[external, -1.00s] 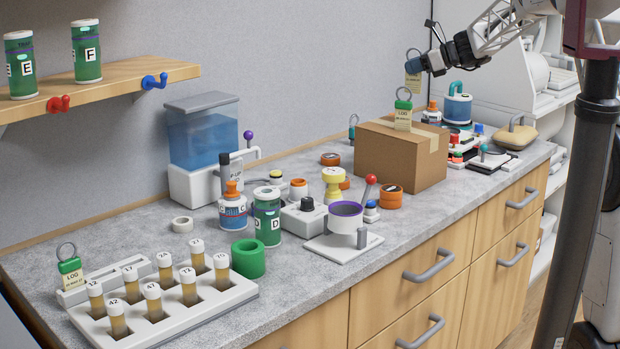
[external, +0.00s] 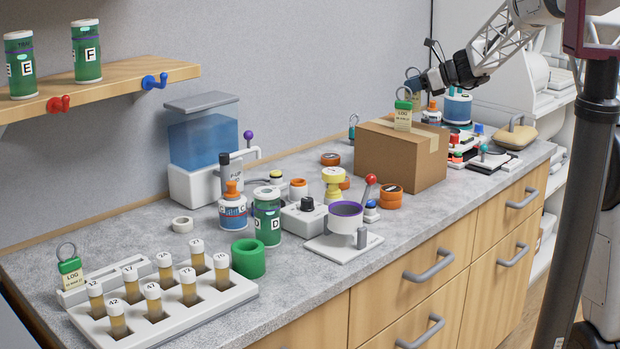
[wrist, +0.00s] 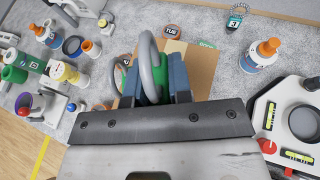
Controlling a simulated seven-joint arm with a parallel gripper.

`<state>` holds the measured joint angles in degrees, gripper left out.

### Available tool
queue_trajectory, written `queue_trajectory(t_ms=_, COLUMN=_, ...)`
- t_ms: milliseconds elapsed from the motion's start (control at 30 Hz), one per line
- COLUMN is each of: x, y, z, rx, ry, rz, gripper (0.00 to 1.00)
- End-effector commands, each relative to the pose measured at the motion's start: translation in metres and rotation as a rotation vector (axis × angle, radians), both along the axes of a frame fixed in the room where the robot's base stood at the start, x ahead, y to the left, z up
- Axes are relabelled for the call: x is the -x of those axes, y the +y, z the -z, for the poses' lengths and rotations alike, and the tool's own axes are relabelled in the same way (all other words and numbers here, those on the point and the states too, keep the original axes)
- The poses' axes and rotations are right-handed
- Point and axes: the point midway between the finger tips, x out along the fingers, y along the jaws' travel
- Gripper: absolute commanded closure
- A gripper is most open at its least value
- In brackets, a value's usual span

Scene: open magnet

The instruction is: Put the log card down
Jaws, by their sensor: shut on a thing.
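My gripper (external: 421,83) is above and just behind the cardboard box, shut on a log card (external: 416,98) with a grey ring. In the wrist view the card's ring (wrist: 146,60) stands up between my blue fingers (wrist: 153,85); most of the card is hidden. A second log card (external: 403,117), with a green top and a ring, stands upright at the box top and partly covers the held card in the external view. A third log card (external: 70,274) stands at the back of the vial rack on the left.
The cardboard box (external: 390,162) stands under the cards. Bottles and a tray of small parts (external: 465,145) crowd the counter to its right. Several vials sit in the white rack (external: 190,318). Jars, rings and small devices fill the middle; the counter's back left (external: 120,225) is clear.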

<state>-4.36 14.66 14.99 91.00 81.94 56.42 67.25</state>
Motion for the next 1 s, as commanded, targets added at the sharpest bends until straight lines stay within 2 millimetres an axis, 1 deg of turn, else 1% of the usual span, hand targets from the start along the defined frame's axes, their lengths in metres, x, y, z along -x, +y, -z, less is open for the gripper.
queue_trajectory(t_ms=300, x=0.000, y=0.000, z=0.037, rx=0.000, ry=0.002, rz=0.001, gripper=1.00)
queue_trajectory(t_ms=400, x=0.000, y=0.000, z=0.044, rx=0.001, ry=0.001, rz=0.000, gripper=1.00)
queue_trajectory(t_ms=900, x=0.000, y=0.000, z=0.049, rx=0.001, ry=0.000, rz=0.000, gripper=1.00)
queue_trajectory(t_ms=933, x=0.000, y=0.000, z=0.049, rx=0.001, ry=0.000, rz=0.000, gripper=0.77)
queue_trajectory(t_ms=1000, x=0.000, y=0.000, z=0.048, rx=0.001, ry=0.000, rz=0.000, gripper=0.67)
